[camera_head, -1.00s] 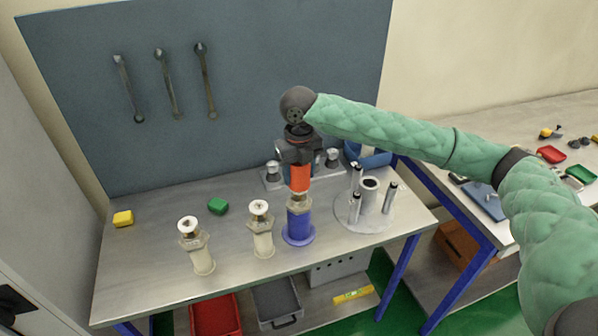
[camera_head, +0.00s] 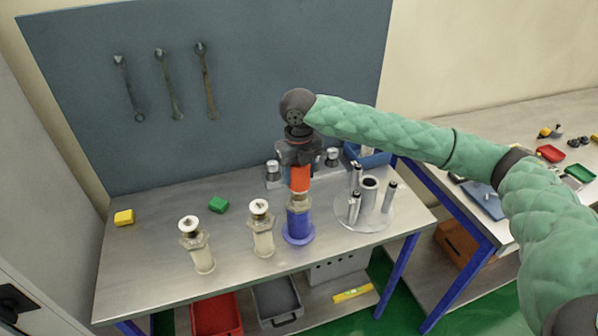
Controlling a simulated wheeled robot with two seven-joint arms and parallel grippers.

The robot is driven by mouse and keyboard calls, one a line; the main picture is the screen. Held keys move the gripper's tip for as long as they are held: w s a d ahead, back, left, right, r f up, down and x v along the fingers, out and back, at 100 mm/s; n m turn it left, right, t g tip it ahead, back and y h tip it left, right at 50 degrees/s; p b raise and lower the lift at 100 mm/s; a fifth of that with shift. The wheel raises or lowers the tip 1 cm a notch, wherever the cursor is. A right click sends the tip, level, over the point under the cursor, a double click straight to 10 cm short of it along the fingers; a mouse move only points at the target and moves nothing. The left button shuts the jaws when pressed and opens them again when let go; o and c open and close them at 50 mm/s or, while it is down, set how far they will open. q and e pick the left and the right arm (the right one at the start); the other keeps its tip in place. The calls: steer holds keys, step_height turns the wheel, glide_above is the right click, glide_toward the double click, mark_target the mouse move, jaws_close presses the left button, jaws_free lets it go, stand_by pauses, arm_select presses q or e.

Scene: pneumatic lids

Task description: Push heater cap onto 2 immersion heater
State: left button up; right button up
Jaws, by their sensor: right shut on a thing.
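The orange-red heater cap (camera_head: 300,178) is upright in the jaws of my right gripper (camera_head: 300,162), which points straight down. The cap stands directly over the blue immersion heater (camera_head: 298,224), in line with its pale threaded top (camera_head: 299,202). The cap's lower end meets or nearly meets that top; I cannot tell how far it is seated. Two cream heaters, one at the left (camera_head: 200,252) and one in the middle (camera_head: 262,236), stand upright with white tops. My left gripper is not in view.
A round metal stand with upright posts (camera_head: 370,213) is right of the blue heater. A metal block with knobs (camera_head: 273,174) and a blue bin (camera_head: 366,158) are behind. A green block (camera_head: 218,205) and a yellow block (camera_head: 124,217) lie on the bench (camera_head: 150,275). The front left is clear.

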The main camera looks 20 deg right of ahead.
steer(key=shift+f+b, duration=0.7)
steer(key=shift+f, duration=2.65)
stand_by(0.4)
steer(key=o, duration=1)
steer(key=shift+o, duration=0.2)
steer(key=shift+r+p, duration=3.05)
steer(key=shift+r, duration=0.45)
